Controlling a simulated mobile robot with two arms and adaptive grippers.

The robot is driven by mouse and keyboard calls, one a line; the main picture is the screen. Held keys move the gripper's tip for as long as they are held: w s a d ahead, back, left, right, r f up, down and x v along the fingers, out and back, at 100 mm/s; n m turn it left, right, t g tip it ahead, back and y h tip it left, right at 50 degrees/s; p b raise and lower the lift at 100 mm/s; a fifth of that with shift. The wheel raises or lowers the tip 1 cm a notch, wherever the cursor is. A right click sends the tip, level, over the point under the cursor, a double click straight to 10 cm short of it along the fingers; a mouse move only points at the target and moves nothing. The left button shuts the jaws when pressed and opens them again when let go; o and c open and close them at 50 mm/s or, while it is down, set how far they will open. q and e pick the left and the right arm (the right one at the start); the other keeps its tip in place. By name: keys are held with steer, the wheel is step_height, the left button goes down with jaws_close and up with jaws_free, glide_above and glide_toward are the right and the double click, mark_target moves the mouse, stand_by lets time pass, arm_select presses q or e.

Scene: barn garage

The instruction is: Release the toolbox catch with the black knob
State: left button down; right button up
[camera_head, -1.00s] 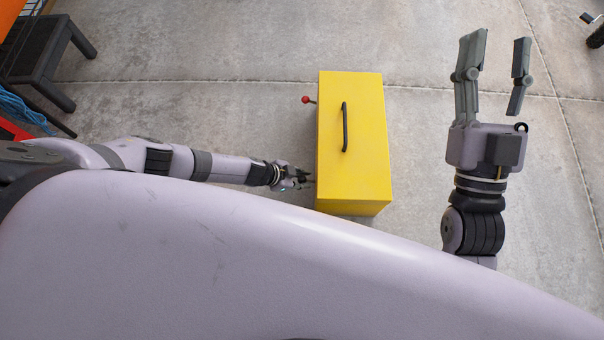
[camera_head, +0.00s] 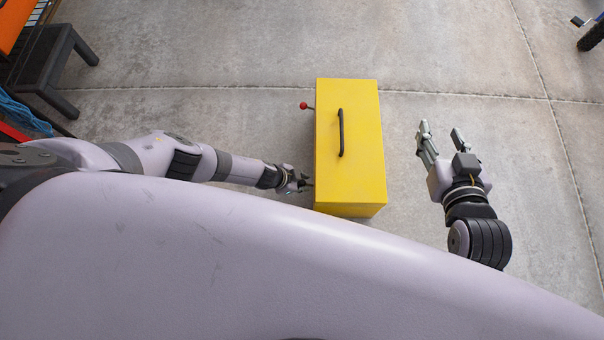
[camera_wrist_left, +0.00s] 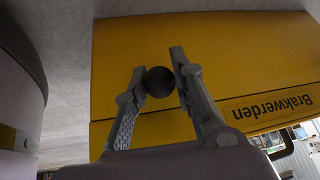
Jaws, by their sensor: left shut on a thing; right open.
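The yellow toolbox (camera_head: 350,180) stands on the concrete floor in the middle of the head view, with a black handle (camera_head: 341,133) on top. A knob with a red ball (camera_head: 303,105) sticks out from its left side toward the far end. My left gripper (camera_head: 306,184) is at the near end of that side. In the left wrist view my left gripper (camera_wrist_left: 158,83) is shut on the black knob (camera_wrist_left: 159,81), a dark ball between its fingertips, in front of the yellow wall. My right gripper (camera_head: 441,130) is open and empty, to the right of the toolbox.
A dark step stool (camera_head: 45,65) stands at the far left, with a blue coiled cable (camera_head: 22,112) and red parts near it. A wheel (camera_head: 592,35) shows at the top right. The floor around the toolbox is otherwise clear.

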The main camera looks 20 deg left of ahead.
arm_select(q)
steer(key=shift+w, duration=0.1)
steer(key=c, duration=1.3)
jaws_free()
steer(key=shift+c, duration=0.2)
steer(key=v, duration=1.2)
